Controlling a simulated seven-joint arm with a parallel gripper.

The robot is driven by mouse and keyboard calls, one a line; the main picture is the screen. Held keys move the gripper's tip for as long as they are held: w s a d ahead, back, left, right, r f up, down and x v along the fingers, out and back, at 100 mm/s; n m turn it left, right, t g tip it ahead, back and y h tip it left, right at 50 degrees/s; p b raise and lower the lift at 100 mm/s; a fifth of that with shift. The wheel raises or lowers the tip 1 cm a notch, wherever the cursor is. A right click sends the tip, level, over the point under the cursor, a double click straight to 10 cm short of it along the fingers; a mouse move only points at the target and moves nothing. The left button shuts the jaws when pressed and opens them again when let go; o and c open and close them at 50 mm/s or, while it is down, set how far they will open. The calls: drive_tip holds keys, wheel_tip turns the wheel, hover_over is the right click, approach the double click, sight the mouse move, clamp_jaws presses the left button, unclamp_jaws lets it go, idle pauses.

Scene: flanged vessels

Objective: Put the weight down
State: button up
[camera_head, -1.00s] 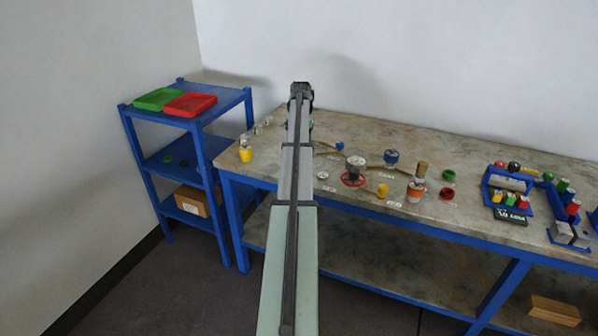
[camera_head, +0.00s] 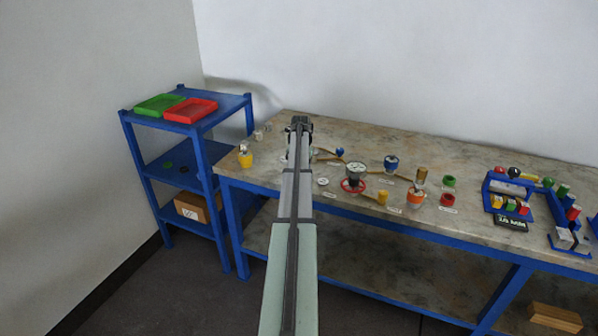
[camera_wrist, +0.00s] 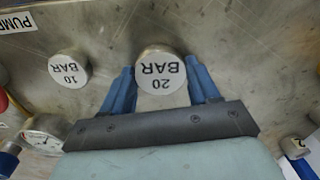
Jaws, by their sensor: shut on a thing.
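The weight marked "20 BAR" (camera_wrist: 161,76) is a short metal cylinder with a white top, seen in the wrist view. My gripper (camera_wrist: 160,92) has its two blue fingers on either side of it, shut on it. Whether the weight's underside touches the bench cannot be told. A second weight marked "10 BAR" (camera_wrist: 69,68) stands to its left in the wrist view, apart from the fingers. In the head view my arm reaches over the bench (camera_head: 440,160), and its end hides the fingers and the held weight.
A round gauge (camera_wrist: 45,132) is near the left finger's side in the wrist view. Valves with a red handwheel (camera_head: 353,186), a yellow-topped part (camera_head: 246,158) and colored cups stand on the bench. A blue shelf (camera_head: 190,150) with green and red trays stands left.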

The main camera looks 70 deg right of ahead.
idle(0.3)
drive_tip(key=o, duration=1.4)
drive_tip(key=shift+f, duration=0.1)
drive_tip(key=r, duration=1.2)
drive_tip(key=shift+s+r, duration=0.2)
